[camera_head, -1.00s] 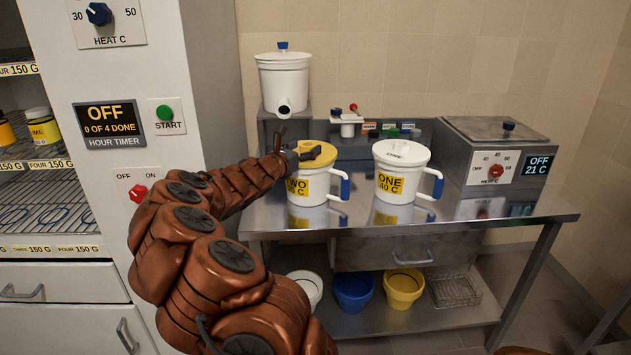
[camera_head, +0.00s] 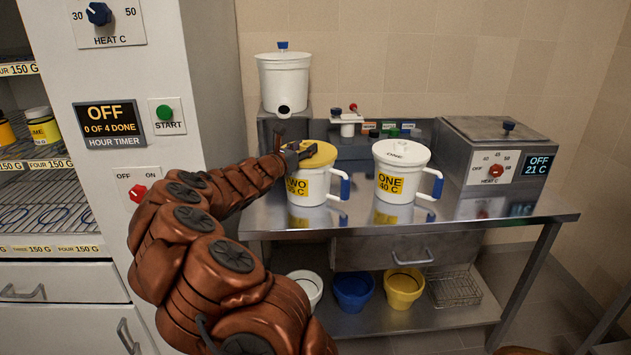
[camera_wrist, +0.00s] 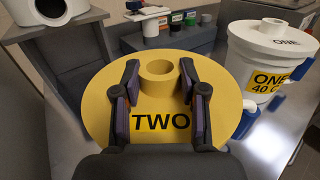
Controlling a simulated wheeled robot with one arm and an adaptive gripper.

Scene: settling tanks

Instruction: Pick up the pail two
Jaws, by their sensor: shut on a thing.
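Pail two (camera_head: 309,184) is a white pail with a yellow lid, a blue handle on its right and a yellow label reading TWO. It stands upright on the steel bench. My gripper (camera_head: 301,152) is at its lid from the left. In the wrist view my gripper (camera_wrist: 158,82) has its fingers on either side of the round yellow knob (camera_wrist: 158,72) on the lid (camera_wrist: 105,100), shut on it. The pail's body is hidden under the lid there. Pail one (camera_head: 402,172), white with a white lid, stands to its right and also shows in the wrist view (camera_wrist: 268,62).
The steel bench (camera_head: 470,222) carries a white spouted container (camera_head: 284,80) on a stand behind pail two and a grey heated tank (camera_head: 500,160) at right. A tall cabinet (camera_head: 165,60) stands close on the left. Blue and yellow tubs (camera_head: 353,290) sit on the lower shelf.

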